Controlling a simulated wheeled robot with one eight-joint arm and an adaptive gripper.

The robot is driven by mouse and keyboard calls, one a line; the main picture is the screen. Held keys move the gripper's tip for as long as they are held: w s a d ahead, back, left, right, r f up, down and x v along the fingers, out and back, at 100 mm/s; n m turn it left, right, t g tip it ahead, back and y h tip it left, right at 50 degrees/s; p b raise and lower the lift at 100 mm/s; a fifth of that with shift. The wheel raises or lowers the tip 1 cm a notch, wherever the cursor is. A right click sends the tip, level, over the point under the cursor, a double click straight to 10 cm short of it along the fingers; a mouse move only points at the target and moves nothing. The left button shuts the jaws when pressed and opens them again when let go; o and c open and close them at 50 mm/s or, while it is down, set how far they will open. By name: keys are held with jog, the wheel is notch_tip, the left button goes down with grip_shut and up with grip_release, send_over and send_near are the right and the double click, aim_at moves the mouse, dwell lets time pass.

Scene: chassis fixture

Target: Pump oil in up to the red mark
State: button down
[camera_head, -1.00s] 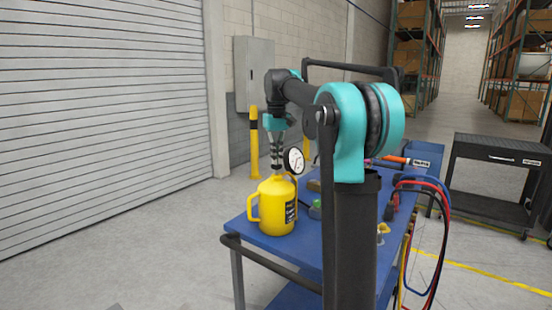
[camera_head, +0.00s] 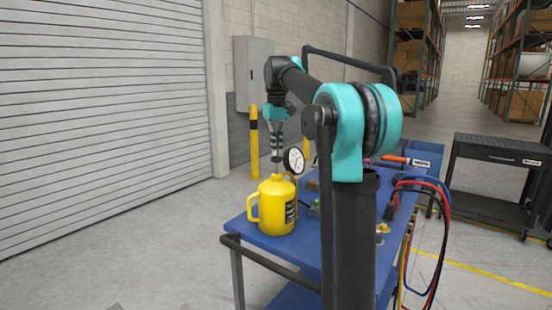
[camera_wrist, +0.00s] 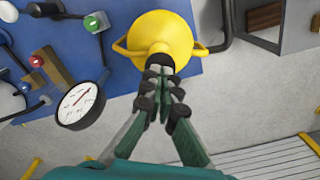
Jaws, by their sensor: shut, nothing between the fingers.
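A yellow jug (camera_head: 276,208) with a side handle stands upright at the near left corner of the blue cart top; its top shows in the wrist view (camera_wrist: 168,28). My gripper (camera_head: 277,159) points straight down above the jug's top, with its fingertips a little apart from it. In the wrist view my gripper (camera_wrist: 160,72) is shut and empty, overlapping the jug's dark top part. A round white dial gauge (camera_head: 293,160) with a black rim stands just right of the gripper. The gauge (camera_wrist: 78,102) shows a dark needle; a red mark on it is too small to tell.
The blue cart (camera_head: 290,249) holds a red knob (camera_wrist: 36,61), a green knob and other small fittings beside the gauge. Red, blue and black hoses (camera_head: 440,205) hang at its right. A black cart (camera_head: 497,165) stands farther right. The floor at left is clear.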

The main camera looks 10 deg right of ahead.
jog(key=shift+r, duration=3)
